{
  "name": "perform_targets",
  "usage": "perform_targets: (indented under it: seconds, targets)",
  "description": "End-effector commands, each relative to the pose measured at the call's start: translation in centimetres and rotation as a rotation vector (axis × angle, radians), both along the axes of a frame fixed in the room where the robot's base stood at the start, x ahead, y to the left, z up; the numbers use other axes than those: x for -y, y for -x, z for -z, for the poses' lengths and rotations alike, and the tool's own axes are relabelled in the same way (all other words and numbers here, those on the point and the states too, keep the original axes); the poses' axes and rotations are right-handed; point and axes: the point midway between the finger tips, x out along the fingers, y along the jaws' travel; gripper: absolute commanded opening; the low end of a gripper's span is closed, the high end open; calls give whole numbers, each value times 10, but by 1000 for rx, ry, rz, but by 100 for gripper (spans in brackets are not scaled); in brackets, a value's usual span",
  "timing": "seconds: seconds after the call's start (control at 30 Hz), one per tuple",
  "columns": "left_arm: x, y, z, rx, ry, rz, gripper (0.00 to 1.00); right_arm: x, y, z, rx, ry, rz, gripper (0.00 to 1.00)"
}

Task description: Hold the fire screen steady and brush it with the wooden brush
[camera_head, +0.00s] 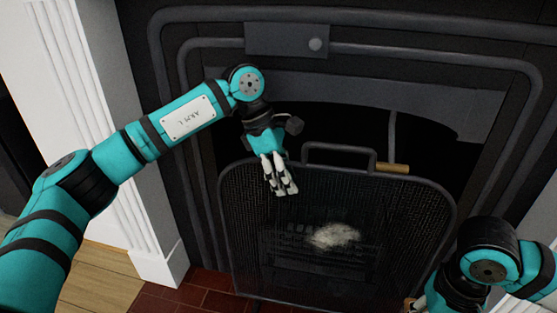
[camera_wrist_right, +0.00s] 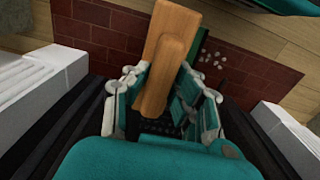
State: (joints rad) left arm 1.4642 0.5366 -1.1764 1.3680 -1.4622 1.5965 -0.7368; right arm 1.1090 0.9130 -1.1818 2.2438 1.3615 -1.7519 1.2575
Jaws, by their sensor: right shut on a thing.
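The fire screen (camera_head: 400,210) is a dark mesh panel with a rounded frame and a top handle, standing before the fireplace. A pale dusty patch (camera_head: 335,236) shows at its lower middle. My left gripper (camera_head: 280,184) points down at the screen's upper left, its pale fingers close together in front of the mesh. Whether they grip the frame is hard to see. My right gripper (camera_wrist_right: 165,88) is shut on the wooden brush (camera_wrist_right: 170,45) in the right wrist view. In the head view, my right arm is at the lower right, and its fingers are mostly cut off.
The dark fireplace surround (camera_head: 370,85) rises behind the screen. A short wooden piece (camera_head: 393,168) shows by the screen's top edge. A white pillar (camera_head: 120,130) stands at the left. Red hearth tiles (camera_wrist_right: 235,65) carry small pale crumbs (camera_wrist_right: 214,58) in the right wrist view.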

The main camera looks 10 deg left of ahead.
Motion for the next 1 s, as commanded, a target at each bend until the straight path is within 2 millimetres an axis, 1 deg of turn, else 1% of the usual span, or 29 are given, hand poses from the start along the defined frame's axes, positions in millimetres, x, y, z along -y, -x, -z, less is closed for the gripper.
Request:
perform_targets:
  seconds: [0.13,0.4,0.47,0.6,0.7,1.0]
  targets:
    - [3,0,7,0,-1,1,37,0,0,0,1,0,0,0]
    - [4,0,8,1,0,1,37,0,0,0,1,0,0,0]
    - [4,0,8,0,0,1,30,0,0,0,1,0,0,0]
    - [4,0,8,0,0,1,12,0,0,0,1,0,0,0]
    - [4,0,8,0,0,1,0,0,0,0,1,0,0,0]
    - [4,0,8,1,1,0,0,0,0,0,1,0,0,0]
